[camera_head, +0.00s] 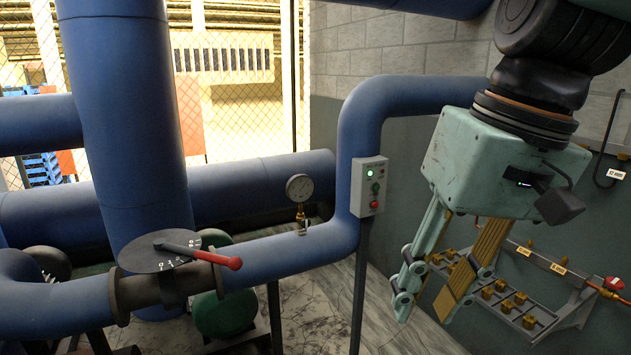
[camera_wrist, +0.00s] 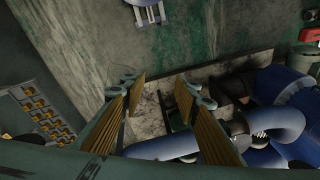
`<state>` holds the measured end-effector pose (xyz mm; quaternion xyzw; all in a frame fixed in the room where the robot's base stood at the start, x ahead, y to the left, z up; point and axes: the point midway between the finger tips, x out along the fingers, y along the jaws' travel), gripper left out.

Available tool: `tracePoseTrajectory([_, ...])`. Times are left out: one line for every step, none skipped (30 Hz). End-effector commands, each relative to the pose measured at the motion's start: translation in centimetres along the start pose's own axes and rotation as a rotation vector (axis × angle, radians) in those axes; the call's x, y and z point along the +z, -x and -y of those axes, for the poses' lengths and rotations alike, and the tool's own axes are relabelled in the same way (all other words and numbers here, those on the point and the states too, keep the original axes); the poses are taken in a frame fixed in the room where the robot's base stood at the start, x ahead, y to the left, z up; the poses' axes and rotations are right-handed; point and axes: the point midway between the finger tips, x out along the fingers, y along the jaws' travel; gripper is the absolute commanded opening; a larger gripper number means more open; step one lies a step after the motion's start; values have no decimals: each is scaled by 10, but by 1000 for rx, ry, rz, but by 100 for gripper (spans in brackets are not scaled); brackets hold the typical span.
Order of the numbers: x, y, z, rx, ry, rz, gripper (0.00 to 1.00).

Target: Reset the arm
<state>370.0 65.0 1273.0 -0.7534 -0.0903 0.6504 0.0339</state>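My gripper (camera_head: 424,300) hangs at the right side of the head view, in front of the grey-green wall and a rack of brass fittings. Its pale green body is tilted, and its fingers point down and slightly left. The two fingers stand apart with nothing between them. In the wrist view, the same gripper (camera_wrist: 163,88) shows two ribbed brass-coloured pads with a clear gap. Floor and pipes show below that gap. The fingers appear to touch nothing.
A blue pipe (camera_head: 395,100) bends down left of my gripper. A control box (camera_head: 368,187) with buttons stands beside it. A gauge (camera_head: 299,188) and a red-handled valve lever (camera_head: 218,258) sit further left. The fittings rack (camera_head: 500,300) is behind my gripper; it shows in the wrist view (camera_wrist: 42,112).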

Motion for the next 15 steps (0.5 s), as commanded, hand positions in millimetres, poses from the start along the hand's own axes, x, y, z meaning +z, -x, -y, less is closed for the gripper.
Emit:
tracePoseTrajectory([8,1,-3,11,-3,-13,29])
tracePoseTrajectory([11,2,-6,19,-4,-20,29])
tracePoseTrajectory([17,2,-9,28,-6,-27,29])
tracePoseTrajectory([21,2,-11,35,-9,-33,29])
tracePoseTrajectory([25,2,-13,42,-11,-40,29])
tracePoseTrajectory([29,2,-16,52,-13,-49,29])
tracePoseTrajectory([33,2,-18,59,-15,-56,29])
tracePoseTrajectory([37,2,-20,65,-17,-63,29])
tracePoseTrajectory([42,2,-23,74,-19,-71,29])
tracePoseTrajectory([46,3,-25,82,-21,-78,29])
tracePoseTrajectory([50,2,-28,88,-23,-84,29])
tracePoseTrajectory([55,2,-30,96,-25,-94,29])
tracePoseTrajectory([58,2,-32,103,-26,-102,29])
tracePoseTrajectory([62,2,-35,110,-28,-108,29])
tracePoseTrajectory([67,2,-37,118,-31,-117,29])
